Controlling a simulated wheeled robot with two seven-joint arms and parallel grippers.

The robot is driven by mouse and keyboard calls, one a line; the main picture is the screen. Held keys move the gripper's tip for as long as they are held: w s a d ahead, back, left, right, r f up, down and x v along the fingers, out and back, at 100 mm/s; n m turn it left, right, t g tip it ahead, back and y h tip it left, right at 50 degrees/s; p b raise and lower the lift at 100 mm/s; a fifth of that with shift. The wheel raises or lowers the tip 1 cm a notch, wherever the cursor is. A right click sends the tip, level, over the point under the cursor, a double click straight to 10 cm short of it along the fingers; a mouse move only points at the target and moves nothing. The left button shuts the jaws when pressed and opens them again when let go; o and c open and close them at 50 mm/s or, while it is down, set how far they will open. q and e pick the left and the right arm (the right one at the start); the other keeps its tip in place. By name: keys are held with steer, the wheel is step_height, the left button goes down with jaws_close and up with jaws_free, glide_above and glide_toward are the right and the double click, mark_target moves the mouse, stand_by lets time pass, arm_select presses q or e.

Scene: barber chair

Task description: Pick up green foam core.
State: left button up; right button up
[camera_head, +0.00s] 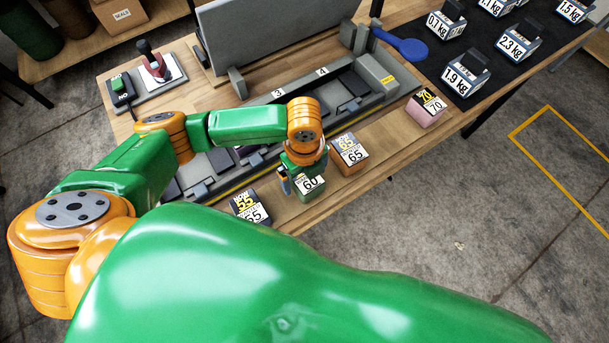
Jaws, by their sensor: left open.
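The green foam core (310,192) is a small block with a white label reading 60. It sits on the wooden strip at the front of the bench. My left gripper (304,180) is right above and around it, pointing down, with a finger at its left side. The gripper is open, and it hides the upper part of the block. I cannot tell whether the fingers touch the block. My right gripper is not in view.
An orange block (350,154) marked 65 stands close to the right, a dark block (250,207) marked 55 to the left, and a pink block (426,108) marked 70 farther right. A slotted grey fixture (240,158) runs behind. A blue paddle (402,45) lies beyond.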

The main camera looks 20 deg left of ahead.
arm_select(q)
steer(key=shift+w, duration=0.15)
steer(key=shift+s, duration=0.2)
steer(key=c, duration=1.3)
steer(key=shift+w, duration=0.1)
steer(key=shift+c, duration=0.2)
